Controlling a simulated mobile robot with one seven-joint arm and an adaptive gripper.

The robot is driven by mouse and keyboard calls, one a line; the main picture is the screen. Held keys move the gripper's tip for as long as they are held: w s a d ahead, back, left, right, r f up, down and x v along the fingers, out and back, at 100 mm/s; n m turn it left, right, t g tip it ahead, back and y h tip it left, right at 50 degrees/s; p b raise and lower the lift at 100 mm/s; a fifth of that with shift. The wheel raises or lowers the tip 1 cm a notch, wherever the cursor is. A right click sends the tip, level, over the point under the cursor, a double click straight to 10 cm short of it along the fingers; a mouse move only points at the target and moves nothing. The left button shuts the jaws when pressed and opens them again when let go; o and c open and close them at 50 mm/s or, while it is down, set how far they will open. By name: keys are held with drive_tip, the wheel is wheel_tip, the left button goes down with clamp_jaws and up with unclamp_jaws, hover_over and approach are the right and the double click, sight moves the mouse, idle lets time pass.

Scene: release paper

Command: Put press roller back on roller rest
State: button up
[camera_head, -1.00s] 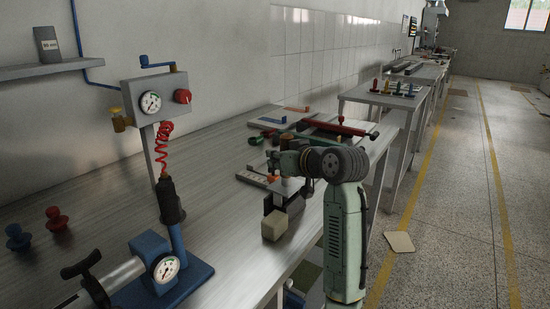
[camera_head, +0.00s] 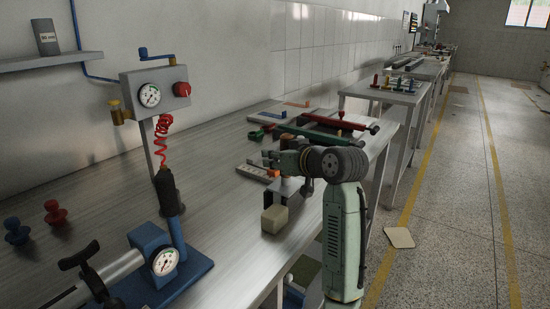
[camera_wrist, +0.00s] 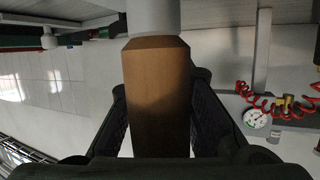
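The wooden handle of what looks like the press roller (camera_wrist: 157,95) stands between my two fingers in the wrist view, with a pale grey cylindrical part (camera_wrist: 153,18) beyond it. My gripper (camera_wrist: 158,110) looks shut on this handle, one dark finger along each side. In the head view my gripper (camera_head: 284,161) is over the bench near its front edge, and the handle's brown top (camera_head: 290,143) shows above it. A grey block and a dark part are below the gripper, partly hidden. I cannot clearly tell the roller rest among them.
A pale block (camera_head: 275,218) lies near the bench's front edge. A red bar (camera_head: 337,122), a green bar (camera_head: 307,134) and a pale tray (camera_head: 252,173) lie behind my gripper. A blue gauge device (camera_head: 165,262) stands at the front left.

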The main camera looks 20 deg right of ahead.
drive_tip(key=shift+o, duration=0.9)
drive_tip(key=shift+f, duration=0.1)
drive_tip(key=v, duration=1.2)
